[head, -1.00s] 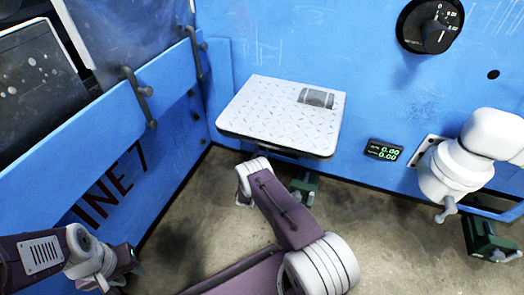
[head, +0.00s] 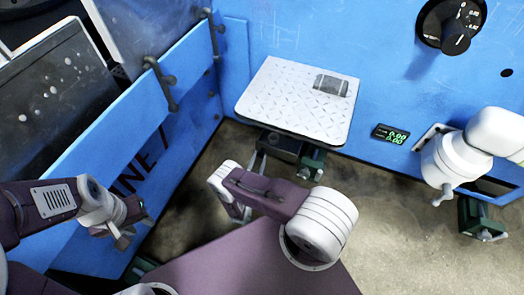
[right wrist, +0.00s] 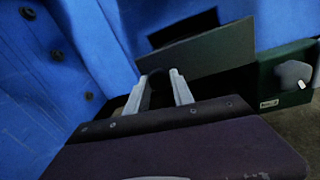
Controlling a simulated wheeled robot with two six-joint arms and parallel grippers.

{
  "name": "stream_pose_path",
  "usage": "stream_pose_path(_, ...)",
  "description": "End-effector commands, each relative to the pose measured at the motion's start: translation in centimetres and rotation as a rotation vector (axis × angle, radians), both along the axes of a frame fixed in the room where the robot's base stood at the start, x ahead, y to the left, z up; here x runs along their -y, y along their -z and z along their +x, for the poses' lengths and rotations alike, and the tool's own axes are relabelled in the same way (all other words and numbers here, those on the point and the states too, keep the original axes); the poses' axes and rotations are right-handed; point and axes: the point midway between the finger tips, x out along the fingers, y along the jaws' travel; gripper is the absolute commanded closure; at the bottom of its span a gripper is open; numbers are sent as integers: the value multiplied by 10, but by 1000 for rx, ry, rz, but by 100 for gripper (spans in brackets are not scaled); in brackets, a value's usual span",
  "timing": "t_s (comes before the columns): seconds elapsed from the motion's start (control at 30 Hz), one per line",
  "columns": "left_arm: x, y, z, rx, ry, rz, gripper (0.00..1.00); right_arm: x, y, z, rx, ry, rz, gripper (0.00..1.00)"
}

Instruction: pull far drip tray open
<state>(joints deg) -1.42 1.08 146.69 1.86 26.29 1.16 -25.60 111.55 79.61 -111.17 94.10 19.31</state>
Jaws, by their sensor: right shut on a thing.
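A dark tray (head: 281,146) shows partly under the white shelf; the shelf hides the rest. In the right wrist view its grey-green front plate (right wrist: 210,50) stands in front of a black opening in the blue wall. My right gripper (right wrist: 160,88) is shut on a dark handle (right wrist: 151,94) at this plate. In the head view my right arm comes in from below and hides much of the grip. My left gripper (head: 134,228) is at the left with its fingers apart, empty, away from the tray, near the blue side panel.
The white tread-plate shelf (head: 295,100) juts out above the tray. A green foot (head: 314,160) stands right beside the tray, and another green foot (head: 482,219) is at the right. A white arm-like unit (head: 455,158) sticks out at the right. Bare floor (head: 400,235) lies in front.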

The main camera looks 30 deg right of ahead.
Motion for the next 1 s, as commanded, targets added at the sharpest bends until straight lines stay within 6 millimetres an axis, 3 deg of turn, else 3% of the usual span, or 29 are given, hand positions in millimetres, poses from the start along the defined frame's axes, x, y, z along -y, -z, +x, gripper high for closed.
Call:
stream_pose_path(0.57, 0, -1, 0, 0, 0, 0, 64, -6, 1, -4, -1, -1, 1, 100)
stream_pose_path(0.6, 0, -1, 0, 0, 0, 0, 64, -6, 1, -4, -1, -1, 1, 66)
stream_pose_path(0.67, 0, -1, 0, 0, 0, 0, 64, -6, 1, -4, -1, -1, 1, 50)
stream_pose_path(1.0, 0, -1, 0, 0, 0, 0, 64, -7, 1, -4, -1, 1, 1, 50)
